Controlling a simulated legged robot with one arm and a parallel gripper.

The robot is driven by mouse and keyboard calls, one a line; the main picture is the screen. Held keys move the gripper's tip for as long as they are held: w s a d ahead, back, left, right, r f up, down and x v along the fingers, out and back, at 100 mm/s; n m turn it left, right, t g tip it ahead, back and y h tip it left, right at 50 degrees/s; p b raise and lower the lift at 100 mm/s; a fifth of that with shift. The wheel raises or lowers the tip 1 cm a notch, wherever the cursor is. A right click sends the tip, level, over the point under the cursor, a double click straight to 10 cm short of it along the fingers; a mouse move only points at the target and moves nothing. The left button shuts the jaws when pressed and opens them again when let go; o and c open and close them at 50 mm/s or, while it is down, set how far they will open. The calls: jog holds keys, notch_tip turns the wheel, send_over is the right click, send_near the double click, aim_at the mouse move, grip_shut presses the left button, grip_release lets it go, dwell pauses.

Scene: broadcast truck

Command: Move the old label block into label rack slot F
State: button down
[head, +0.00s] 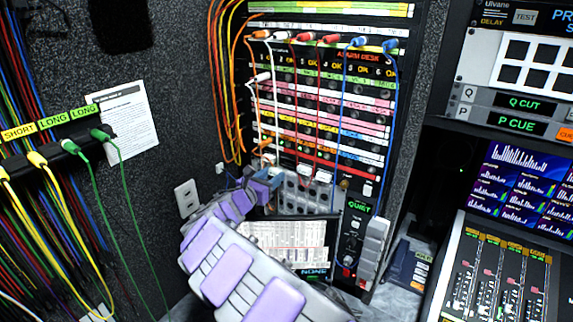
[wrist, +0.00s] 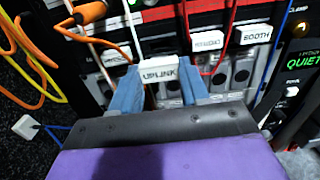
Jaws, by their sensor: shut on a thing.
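My gripper (wrist: 159,80) is shut on a white label block (wrist: 159,73) that reads UPLINK, held between its two blue fingers. In the head view my gripper (head: 266,182) is at the lower left of the patch bay, in front of the left part of the grey label rack (head: 300,192). The rack also shows in the wrist view (wrist: 222,78), behind and right of the held block, with several openings. I cannot tell whether the block touches the rack. Slot letters are not readable, and my gripper hides part of the rack.
White blocks sit along the rack's top, one reading BOOTH (wrist: 257,34). Red, white and blue patch cords (head: 345,110) hang close in front. Orange cables (head: 222,90) hang at the left.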

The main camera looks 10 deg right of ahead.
aim_at(274, 175)
jog(key=shift+p+v, duration=0.4)
jog(key=shift+v, duration=1.1)
